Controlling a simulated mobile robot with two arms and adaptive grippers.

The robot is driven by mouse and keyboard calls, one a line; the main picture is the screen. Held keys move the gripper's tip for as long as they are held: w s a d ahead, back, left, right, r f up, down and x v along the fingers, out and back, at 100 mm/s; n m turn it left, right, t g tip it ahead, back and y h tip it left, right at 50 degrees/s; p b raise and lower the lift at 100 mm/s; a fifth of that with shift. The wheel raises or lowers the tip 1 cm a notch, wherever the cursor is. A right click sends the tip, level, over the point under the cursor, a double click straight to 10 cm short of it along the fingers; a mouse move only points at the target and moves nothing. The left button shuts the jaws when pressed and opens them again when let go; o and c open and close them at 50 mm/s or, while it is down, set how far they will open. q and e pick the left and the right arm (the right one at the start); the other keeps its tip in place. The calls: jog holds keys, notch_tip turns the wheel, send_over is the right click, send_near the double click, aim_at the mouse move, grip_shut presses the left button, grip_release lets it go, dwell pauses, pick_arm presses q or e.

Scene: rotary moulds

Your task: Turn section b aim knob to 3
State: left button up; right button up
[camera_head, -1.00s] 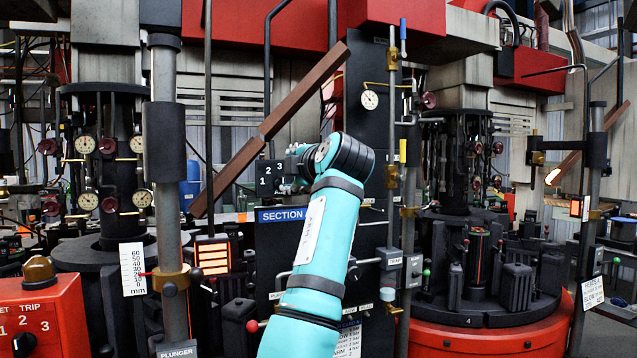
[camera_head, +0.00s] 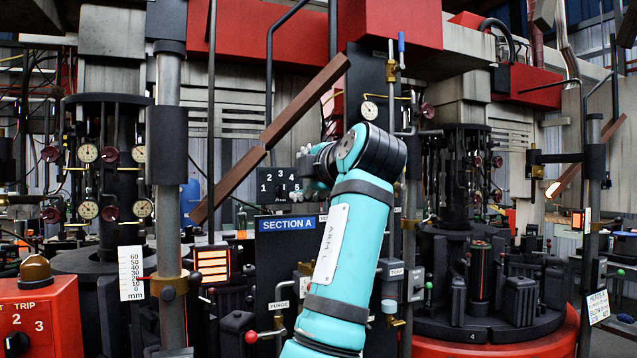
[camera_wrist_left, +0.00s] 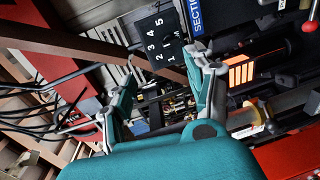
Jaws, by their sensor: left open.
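A dark dial panel (camera_head: 268,182) numbered 1 to 5 stands above the blue "SECTION A" sign (camera_head: 287,223) in the head view. No section B label is legible. My left gripper (camera_head: 299,188) is at the panel's right edge, partly hidden behind my wrist. In the left wrist view, the open left gripper (camera_wrist_left: 160,70) has its fingers apart with nothing held between them. The numbered panel (camera_wrist_left: 154,42) lies just beyond the fingertips there. The knob and its pointer setting cannot be made out clearly. My right gripper is not in view.
A sloping brown bar (camera_head: 290,112) passes above and left of the dial. A vertical post (camera_head: 168,215) and an orange-lit panel (camera_head: 212,265) stand to the left. A red box (camera_head: 40,315) marked "TRIP" is at lower left. Pipes and valves crowd the right.

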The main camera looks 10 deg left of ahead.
pick_arm(q)
jog(key=b+v, duration=0.2)
jog(key=v, duration=0.4)
jog(key=shift+f, duration=0.35)
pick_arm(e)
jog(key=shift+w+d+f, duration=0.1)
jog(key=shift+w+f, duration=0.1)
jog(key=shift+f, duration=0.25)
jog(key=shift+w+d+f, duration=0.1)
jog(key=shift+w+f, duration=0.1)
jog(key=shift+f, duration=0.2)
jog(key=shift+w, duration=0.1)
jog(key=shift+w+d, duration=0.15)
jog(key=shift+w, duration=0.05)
